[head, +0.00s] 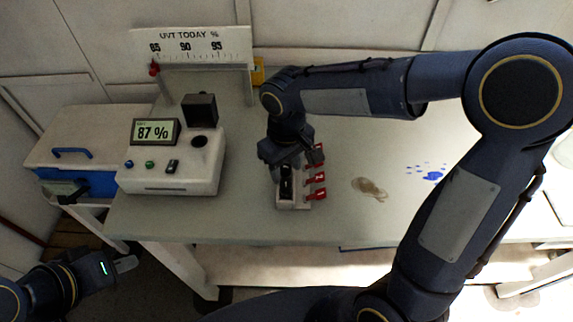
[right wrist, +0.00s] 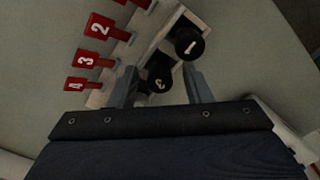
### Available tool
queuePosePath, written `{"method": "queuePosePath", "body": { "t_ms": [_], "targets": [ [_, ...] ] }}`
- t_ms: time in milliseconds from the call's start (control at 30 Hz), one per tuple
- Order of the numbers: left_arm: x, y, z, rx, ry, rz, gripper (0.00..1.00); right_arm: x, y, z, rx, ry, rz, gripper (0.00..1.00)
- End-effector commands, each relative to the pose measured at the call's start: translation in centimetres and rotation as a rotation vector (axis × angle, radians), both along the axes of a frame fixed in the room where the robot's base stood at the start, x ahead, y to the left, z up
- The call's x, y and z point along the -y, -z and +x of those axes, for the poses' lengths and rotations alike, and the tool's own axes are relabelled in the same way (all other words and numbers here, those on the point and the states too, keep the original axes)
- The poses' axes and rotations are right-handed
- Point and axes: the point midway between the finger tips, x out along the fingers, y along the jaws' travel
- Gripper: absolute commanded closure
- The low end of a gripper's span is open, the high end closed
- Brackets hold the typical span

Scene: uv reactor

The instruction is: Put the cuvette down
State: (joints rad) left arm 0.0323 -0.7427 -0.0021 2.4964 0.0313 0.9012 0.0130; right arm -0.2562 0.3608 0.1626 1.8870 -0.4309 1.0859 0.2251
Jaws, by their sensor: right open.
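A white rack (head: 291,203) with red numbered tags (head: 320,179) stands on the bench. In the right wrist view two black-capped cuvettes stand in it: one marked 1 (right wrist: 189,45), and one whose mark looks like a 3 (right wrist: 158,80). My right gripper (right wrist: 161,86) is open over the rack, its fingers on either side of the second cap; I cannot tell whether they touch it. In the head view my right gripper (head: 287,160) hides part of the rack. My left gripper (head: 124,264) is low at the left, away from the bench; its jaw opening is unclear.
A white meter (head: 172,170) reading 87 % stands left of the rack, with a round dark port (head: 199,141) and a black block (head: 200,109) on top. A blue-and-white cool box (head: 92,150) is further left. A brown stain (head: 369,188) and blue spots (head: 432,176) mark the bench at right.

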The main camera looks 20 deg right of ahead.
Motion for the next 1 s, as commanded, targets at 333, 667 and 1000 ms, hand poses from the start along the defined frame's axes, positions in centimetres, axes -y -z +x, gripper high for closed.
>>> {"method": "queuePosePath", "body": {
  "t_ms": [333,667,1000],
  "targets": [
    [0.0,-0.4,0.0,0.000,0.000,0.000,1.00,0.0,-3.0,0.1,0.006,0.000,0.002,0.56],
    [0.0,-0.6,0.0,0.000,0.000,0.000,1.00,0.0,-9.9,0.0,0.003,0.000,0.003,0.56],
    [0.0,-0.7,0.0,0.000,0.000,0.000,1.00,0.0,-12.4,0.0,0.000,0.000,0.000,0.56]
  ]
}}
